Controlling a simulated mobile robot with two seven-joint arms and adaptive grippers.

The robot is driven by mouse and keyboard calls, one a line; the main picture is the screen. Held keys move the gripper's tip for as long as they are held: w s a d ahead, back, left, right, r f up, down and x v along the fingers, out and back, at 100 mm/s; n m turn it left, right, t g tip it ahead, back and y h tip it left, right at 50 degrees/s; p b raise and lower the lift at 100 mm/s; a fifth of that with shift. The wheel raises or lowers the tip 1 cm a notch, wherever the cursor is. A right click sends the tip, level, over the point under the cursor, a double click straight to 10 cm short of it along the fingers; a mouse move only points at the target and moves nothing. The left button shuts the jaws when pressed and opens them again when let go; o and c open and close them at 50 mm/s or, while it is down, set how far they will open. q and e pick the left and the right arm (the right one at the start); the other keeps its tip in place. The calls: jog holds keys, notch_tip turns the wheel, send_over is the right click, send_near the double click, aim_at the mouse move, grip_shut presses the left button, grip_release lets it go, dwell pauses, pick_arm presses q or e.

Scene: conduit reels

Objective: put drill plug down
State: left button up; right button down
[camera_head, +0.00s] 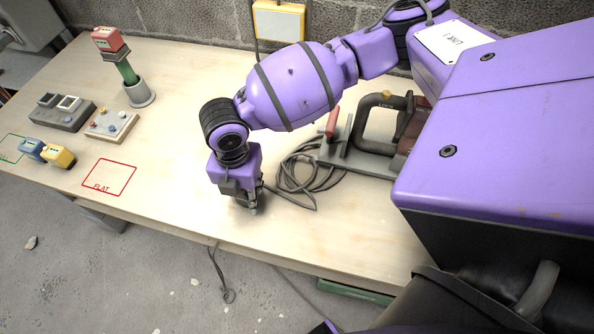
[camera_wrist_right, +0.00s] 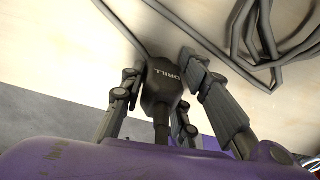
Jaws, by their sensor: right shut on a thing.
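The drill plug (camera_wrist_right: 162,86) is a dark grey plug with the word DRILL on it. In the right wrist view it sits between the two fingers of my right gripper (camera_head: 244,207), which is shut on it. A cord runs from the plug. In the head view the gripper points down close to the table top, near the front edge, and the plug is mostly hidden by it. I cannot tell whether the plug touches the table. My left gripper is not in view.
Coiled cable (camera_head: 300,178) lies just right of the gripper, beside a clamp-like tool (camera_head: 385,112). A red FLAT outline (camera_head: 109,177) on the table (camera_head: 170,190) is empty. Blue (camera_head: 32,149) and yellow (camera_head: 59,157) blocks, grey boxes and a green post stand at the left.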

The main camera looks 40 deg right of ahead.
jog(key=shift+f, duration=0.2)
jog(key=c, duration=1.3)
grip_release()
jog(key=shift+c, duration=0.2)
notch_tip(320, 180, up, 13)
jog(key=shift+d+r+p, duration=0.1)
jog(key=shift+p, duration=0.45)
